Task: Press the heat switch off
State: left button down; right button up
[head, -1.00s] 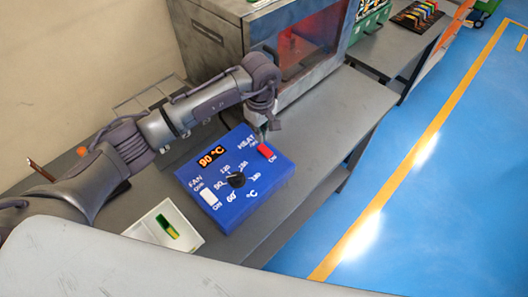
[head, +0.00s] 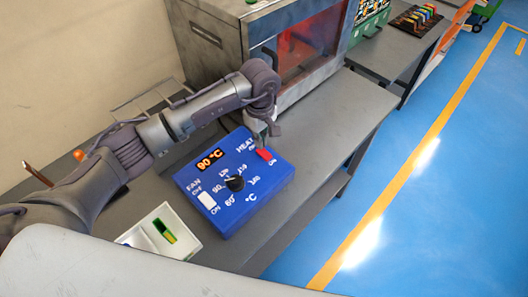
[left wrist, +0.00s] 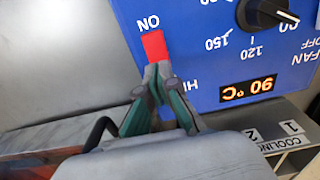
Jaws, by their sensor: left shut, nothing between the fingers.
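The blue control box (head: 222,208) lies on the grey bench and carries a fan switch, a dial and a display reading 90 °C. The red heat switch (head: 264,155) is at its upper right; it also shows in the left wrist view (left wrist: 154,46), with the ON mark beyond it. My left gripper (head: 270,136) is shut and empty, its tips at the HEAT end of the switch. In the left wrist view the closed fingertips (left wrist: 158,72) are right at the near end of the red switch; I cannot tell if they press it. My right gripper is not in view.
An oven-like metal cabinet (head: 215,55) with a reddish window stands behind the box. A white tray (head: 130,238) with a green and yellow piece lies left of it. The bench (head: 335,125) right of the box is clear.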

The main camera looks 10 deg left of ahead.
pick_arm(q)
jog(key=shift+f+b, duration=0.4)
jog(key=shift+f, duration=0.05)
dwell(0.6)
jog(key=shift+f+b, duration=0.8)
dwell(0.3)
jog(key=shift+r+p, duration=0.6)
jog(key=shift+r, duration=0.65)
jog(key=shift+r+p, duration=0.85)
jog(key=shift+r, duration=1.45)
